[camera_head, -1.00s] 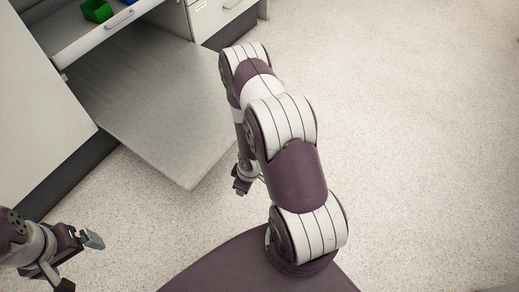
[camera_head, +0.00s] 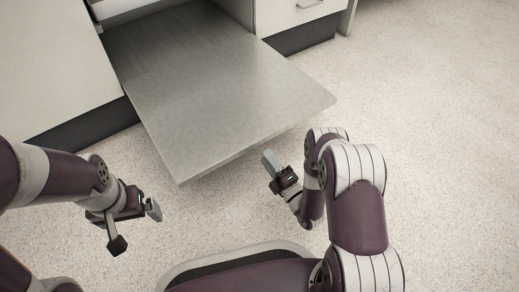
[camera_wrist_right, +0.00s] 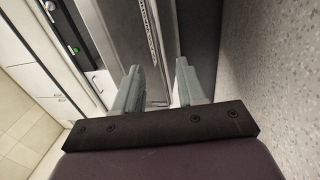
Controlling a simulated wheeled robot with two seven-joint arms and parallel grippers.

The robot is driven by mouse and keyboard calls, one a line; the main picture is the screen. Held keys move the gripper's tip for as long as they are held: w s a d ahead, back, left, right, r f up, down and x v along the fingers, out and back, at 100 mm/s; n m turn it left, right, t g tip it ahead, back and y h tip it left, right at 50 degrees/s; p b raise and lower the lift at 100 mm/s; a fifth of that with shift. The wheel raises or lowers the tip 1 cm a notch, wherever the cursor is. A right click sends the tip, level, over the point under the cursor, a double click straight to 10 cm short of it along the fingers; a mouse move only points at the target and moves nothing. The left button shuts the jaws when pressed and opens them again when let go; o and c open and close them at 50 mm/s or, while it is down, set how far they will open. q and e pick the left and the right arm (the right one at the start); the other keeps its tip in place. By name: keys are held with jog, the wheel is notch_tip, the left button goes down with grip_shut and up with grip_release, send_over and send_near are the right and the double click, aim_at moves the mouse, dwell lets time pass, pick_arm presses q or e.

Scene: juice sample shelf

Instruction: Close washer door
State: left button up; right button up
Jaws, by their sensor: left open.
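The washer door (camera_head: 225,95) is a flat grey metal panel in the head view, lowered and sticking out from the cabinet front over the floor. My right gripper (camera_head: 271,163) is just off the door's near edge, right of its middle. In the right wrist view its two fingers (camera_wrist_right: 160,88) stand apart with nothing between them, so it is open. My left gripper (camera_head: 136,228) is open and empty, left of the door's near left corner and apart from it. The washer's inside is mostly out of the head view.
A white cabinet front (camera_head: 55,65) with a dark base strip stands left of the door. The speckled floor (camera_head: 430,120) on the right is clear.

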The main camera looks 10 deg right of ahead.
jog(key=b+x, duration=0.2)
jog(key=x, duration=0.4)
jog(key=shift+w+b, duration=0.2)
jog(key=shift+b, duration=0.15)
pick_arm(q)
notch_tip(320, 180, down, 4)
jog(key=shift+r, duration=0.1)
pick_arm(e)
jog(key=shift+r, duration=0.1)
grip_shut()
